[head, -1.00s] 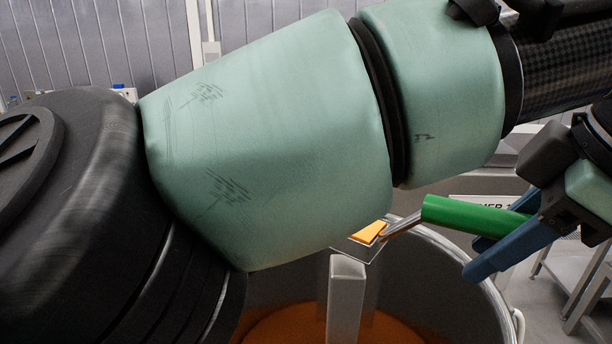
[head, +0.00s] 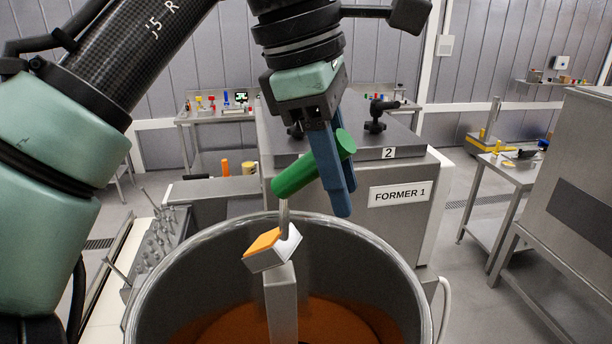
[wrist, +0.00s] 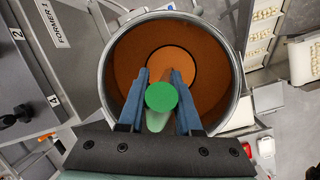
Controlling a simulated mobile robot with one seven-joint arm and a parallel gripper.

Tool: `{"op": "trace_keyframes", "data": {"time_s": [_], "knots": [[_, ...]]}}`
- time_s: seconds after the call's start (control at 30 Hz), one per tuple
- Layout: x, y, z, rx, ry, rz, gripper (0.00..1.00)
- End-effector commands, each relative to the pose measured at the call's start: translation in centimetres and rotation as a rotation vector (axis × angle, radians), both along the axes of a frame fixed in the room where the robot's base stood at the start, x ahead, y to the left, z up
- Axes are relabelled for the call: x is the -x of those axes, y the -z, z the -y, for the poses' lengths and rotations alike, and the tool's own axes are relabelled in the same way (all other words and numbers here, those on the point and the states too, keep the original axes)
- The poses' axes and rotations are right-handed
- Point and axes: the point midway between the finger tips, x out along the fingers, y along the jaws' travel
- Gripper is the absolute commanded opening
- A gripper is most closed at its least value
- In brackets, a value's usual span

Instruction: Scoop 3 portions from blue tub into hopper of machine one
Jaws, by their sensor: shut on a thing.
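My gripper (head: 345,200) is shut on the green handle of a scoop (head: 306,176), which hangs from the blue fingers. The scoop's metal head is low and left of the fingers, tilted, with an orange portion (head: 264,241) on it. It is over the open round steel hopper (head: 402,285), in front of the machine marked FORMER 1 (head: 400,193). Orange filling (head: 340,316) lies in the bottom of the hopper. In the wrist view the handle end (wrist: 161,97) shows between the fingers above the hopper; the scoop head is hidden. No blue tub is in view.
A side table (head: 510,170) and a steel cabinet (head: 570,160) stand at the right. Trays of pale pieces (wrist: 262,50) lie beside the hopper in the wrist view.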

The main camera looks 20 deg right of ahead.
Motion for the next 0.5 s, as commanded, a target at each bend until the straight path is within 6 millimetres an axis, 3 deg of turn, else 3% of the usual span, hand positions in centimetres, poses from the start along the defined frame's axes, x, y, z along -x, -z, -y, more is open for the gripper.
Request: {"op": "trace_keyframes", "data": {"time_s": [0.5], "knots": [[-3.1,-2.2,-3.0,0.204,-0.002,-0.207,0.0]]}}
